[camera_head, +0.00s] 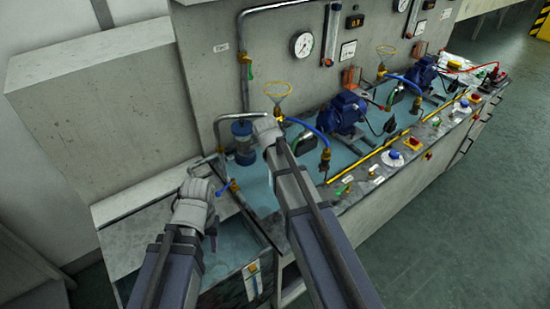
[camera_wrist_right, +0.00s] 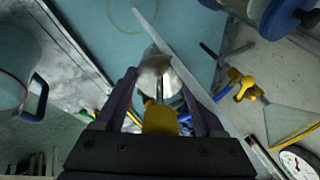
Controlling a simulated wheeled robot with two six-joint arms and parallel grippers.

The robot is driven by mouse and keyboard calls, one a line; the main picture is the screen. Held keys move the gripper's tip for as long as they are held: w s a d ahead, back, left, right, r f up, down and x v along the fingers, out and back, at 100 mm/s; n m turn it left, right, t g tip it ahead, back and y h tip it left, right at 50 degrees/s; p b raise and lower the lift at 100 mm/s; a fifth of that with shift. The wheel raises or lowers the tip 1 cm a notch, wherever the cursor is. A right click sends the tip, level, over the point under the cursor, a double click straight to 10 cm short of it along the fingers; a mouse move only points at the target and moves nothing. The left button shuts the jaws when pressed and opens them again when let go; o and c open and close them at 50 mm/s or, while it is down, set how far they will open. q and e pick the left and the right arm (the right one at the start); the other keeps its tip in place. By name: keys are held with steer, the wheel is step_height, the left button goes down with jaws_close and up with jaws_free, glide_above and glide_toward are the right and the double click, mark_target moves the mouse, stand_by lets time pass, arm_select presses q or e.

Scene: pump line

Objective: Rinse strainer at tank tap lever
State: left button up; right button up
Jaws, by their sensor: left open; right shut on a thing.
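My right gripper (camera_head: 266,128) is further back over the bench, by the blue-capped glass vessel. In the right wrist view, the right gripper (camera_wrist_right: 160,98) is shut on a yellow-handled thing with a metal end (camera_wrist_right: 155,72), apparently the strainer.
The glass vessel (camera_head: 243,142) and a yellow handwheel (camera_head: 278,90) stand near my right gripper. Blue pumps (camera_head: 342,113), hoses and a yellow bar (camera_head: 360,160) fill the bench to the right. Open floor (camera_head: 440,210) lies in front.

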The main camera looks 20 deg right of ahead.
steer(key=shift+d, duration=0.1)
stand_by(0.3)
steer(key=s+a, duration=0.1)
steer(key=s, duration=0.7)
stand_by(0.6)
steer(key=shift+r, duration=0.1)
stand_by(1.1)
steer(key=s+r+p, duration=0.3)
steer(key=s+p, duration=0.1)
steer(key=s, duration=0.1)
steer(key=shift+a+r, duration=0.35)
steer(key=shift+r, duration=0.05)
